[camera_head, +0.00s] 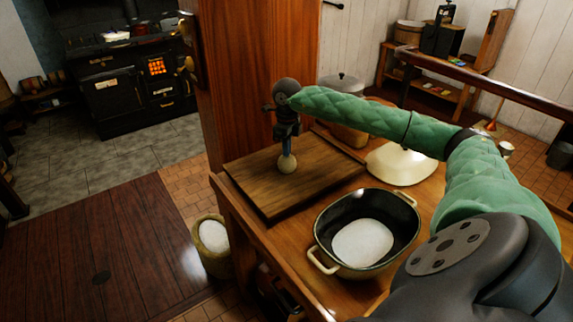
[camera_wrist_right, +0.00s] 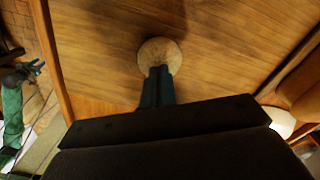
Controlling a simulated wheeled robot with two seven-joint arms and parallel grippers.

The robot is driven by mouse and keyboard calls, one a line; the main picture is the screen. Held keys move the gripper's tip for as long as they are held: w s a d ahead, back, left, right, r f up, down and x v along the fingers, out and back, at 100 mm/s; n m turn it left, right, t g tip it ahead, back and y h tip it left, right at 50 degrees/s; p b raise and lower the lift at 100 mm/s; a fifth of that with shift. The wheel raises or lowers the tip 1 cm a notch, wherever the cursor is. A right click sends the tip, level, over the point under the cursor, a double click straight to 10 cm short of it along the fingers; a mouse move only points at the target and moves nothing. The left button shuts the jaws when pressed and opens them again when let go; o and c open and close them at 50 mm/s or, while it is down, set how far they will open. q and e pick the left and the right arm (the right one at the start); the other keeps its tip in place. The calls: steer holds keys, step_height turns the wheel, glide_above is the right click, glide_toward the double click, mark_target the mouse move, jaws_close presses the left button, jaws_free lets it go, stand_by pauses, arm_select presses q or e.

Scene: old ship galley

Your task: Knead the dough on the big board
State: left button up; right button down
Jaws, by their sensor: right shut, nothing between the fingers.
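The dough (camera_head: 287,164) is a small pale round ball on the big wooden board (camera_head: 322,172). In the right wrist view the dough (camera_wrist_right: 160,52) lies on the bare planks of the board (camera_wrist_right: 95,65). My right gripper (camera_head: 287,151) points down from above with its fingers shut and empty. Its fingertips (camera_wrist_right: 158,72) are at the near edge of the dough and seem to touch or press it; the exact contact is hidden. My left gripper (camera_wrist_right: 30,72) shows small at the left of the right wrist view, away from the board; its jaws are too small to read.
A dark oval pot (camera_head: 325,250) with white contents stands in front of the board. A cream lid (camera_head: 402,165) lies right of the board, and a lidded pot (camera_head: 342,85) stands behind. A wooden post (camera_head: 240,80) rises at the back. A bucket (camera_head: 211,245) stands on the floor.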

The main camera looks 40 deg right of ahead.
steer(key=shift+s+a+f+b, duration=0.1)
steer(key=shift+f+b, duration=0.2)
steer(key=shift+b, duration=0.05)
stand_by(0.8)
steer(key=shift+r, duration=0.9)
steer(key=shift+f, duration=0.6)
stand_by(0.3)
steer(key=shift+f+b, duration=0.15)
steer(key=shift+b, duration=0.4)
stand_by(0.5)
steer(key=shift+r, duration=0.6)
